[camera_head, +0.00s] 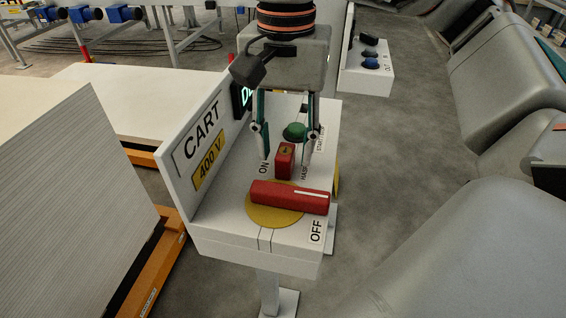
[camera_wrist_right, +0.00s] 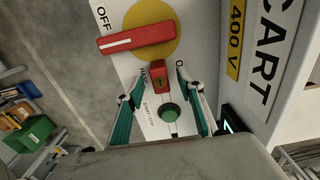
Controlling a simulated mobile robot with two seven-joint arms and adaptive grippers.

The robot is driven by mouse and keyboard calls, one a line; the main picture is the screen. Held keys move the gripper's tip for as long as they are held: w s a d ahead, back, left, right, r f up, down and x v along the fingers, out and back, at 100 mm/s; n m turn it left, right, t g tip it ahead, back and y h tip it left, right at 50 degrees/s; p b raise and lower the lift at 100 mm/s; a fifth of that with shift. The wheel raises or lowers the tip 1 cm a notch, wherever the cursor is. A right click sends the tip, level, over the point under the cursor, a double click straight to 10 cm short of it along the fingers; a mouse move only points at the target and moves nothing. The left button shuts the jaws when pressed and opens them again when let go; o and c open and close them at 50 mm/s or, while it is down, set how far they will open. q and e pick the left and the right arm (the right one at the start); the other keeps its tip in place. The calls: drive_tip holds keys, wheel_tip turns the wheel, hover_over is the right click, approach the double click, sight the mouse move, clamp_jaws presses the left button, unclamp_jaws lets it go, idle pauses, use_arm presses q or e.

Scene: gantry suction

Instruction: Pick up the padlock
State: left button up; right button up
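The padlock (camera_head: 285,160) is a small red block with a dark keyhole on its face. It sits on the white panel between the green button (camera_head: 294,131) and the red switch handle (camera_head: 290,197). It also shows in the wrist view (camera_wrist_right: 161,82). My right gripper (camera_head: 287,157) points down over the panel with its fingers open, one on each side of the padlock. In the wrist view the fingers (camera_wrist_right: 158,73) stand apart, with a visible gap to the padlock on both sides. My left gripper is not in view.
The handle lies across a yellow disc (camera_head: 262,215) close in front of the padlock. An upright plate marked CART 400 V (camera_head: 200,145) borders the panel on the left. Another white box with dark knobs (camera_head: 367,75) stands behind right. Grey floor lies to the right.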

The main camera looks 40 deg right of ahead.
drive_tip(key=shift+f, duration=0.8)
clamp_jaws()
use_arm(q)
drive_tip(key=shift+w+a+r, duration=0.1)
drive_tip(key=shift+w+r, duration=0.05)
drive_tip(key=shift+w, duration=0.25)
use_arm(e)
drive_tip(key=shift+r, duration=0.1)
